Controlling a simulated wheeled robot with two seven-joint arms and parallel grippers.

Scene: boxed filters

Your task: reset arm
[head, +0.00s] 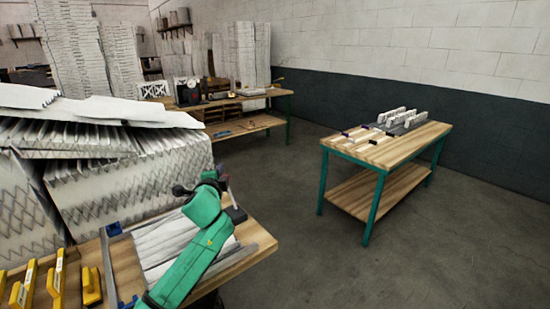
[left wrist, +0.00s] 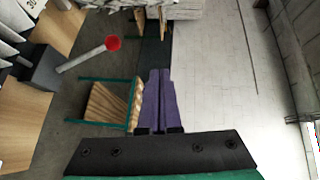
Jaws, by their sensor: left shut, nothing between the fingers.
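My left arm, green, reaches in from the bottom of the head view over the near wooden table (head: 254,238). My left gripper (head: 222,175) is at the arm's far end, small and partly hidden by the arm. In the left wrist view the purple fingers of my left gripper (left wrist: 158,75) lie together with nothing between them. They point out into the room, clear of any object. My right gripper is in neither view.
White pleated filters (head: 130,180) are stacked at the left. Yellow-handled tools (head: 56,285) lie on the near table. A second wooden table (head: 395,148) with green legs stands at the right, and a workbench (head: 270,93) at the back. Open floor (head: 285,200) lies between them.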

